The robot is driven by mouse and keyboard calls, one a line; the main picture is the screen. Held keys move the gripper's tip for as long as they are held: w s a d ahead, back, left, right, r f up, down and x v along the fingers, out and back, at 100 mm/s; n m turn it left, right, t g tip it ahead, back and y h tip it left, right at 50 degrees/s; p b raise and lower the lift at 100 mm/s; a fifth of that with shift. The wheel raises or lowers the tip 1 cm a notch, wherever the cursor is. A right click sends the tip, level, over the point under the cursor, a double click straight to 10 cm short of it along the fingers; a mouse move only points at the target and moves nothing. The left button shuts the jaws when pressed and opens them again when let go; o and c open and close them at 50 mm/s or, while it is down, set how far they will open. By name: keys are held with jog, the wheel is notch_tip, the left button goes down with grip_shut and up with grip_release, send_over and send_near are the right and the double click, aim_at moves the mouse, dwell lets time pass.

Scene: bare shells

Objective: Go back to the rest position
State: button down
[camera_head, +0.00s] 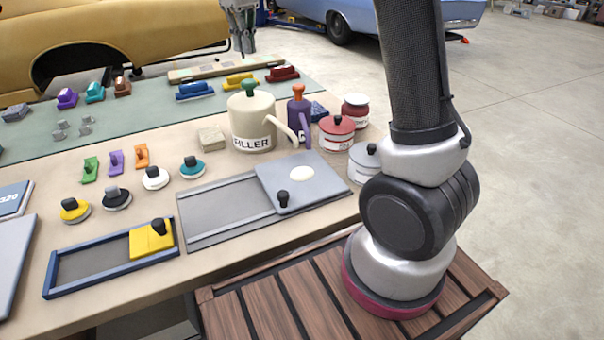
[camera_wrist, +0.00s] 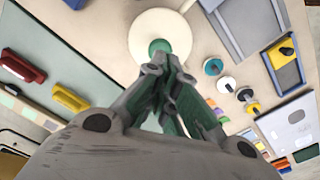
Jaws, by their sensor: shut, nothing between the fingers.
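My gripper (camera_head: 241,36) shows at the top of the head view, pointing down above the far part of the table near the cream filler pot. In the wrist view my gripper (camera_wrist: 168,72) has its fingers closed together with nothing between them. The cream filler pot (camera_head: 252,122) with a green knob stands upright on the table, and in the wrist view the pot (camera_wrist: 143,30) lies beyond the fingertips. My arm rises at the right of the head view and leaves the top of the picture, so its middle part is hidden.
The table (camera_head: 330,215) holds a sliding grey plate (camera_head: 315,172), a blue-framed tray (camera_head: 85,270), a purple can (camera_head: 299,122) and red and grey pots. Several coloured blocks and round knobbed pads stand around. A yellow car (camera_head: 100,30) is behind; open floor lies at right.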

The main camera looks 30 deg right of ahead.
jog(key=shift+r, duration=0.25)
dwell(0.3)
jog(key=shift+w+f+m, duration=0.2)
jog(key=shift+f+m, duration=0.1)
jog(key=s+d+m+t, duration=0.1)
jog(key=s+d, duration=0.4)
jog(key=s, duration=0.5)
jog(key=s+d+f+m+t, duration=0.1)
jog(key=s+d, duration=0.4)
jog(key=s, duration=0.6)
jog(key=s+d+f+m+t, duration=0.1)
jog(key=s+d, duration=0.4)
jog(key=s, duration=0.6)
jog(key=shift+s+m+t, duration=0.2)
jog(key=shift+m+t, duration=0.5)
jog(key=shift+m, duration=0.5)
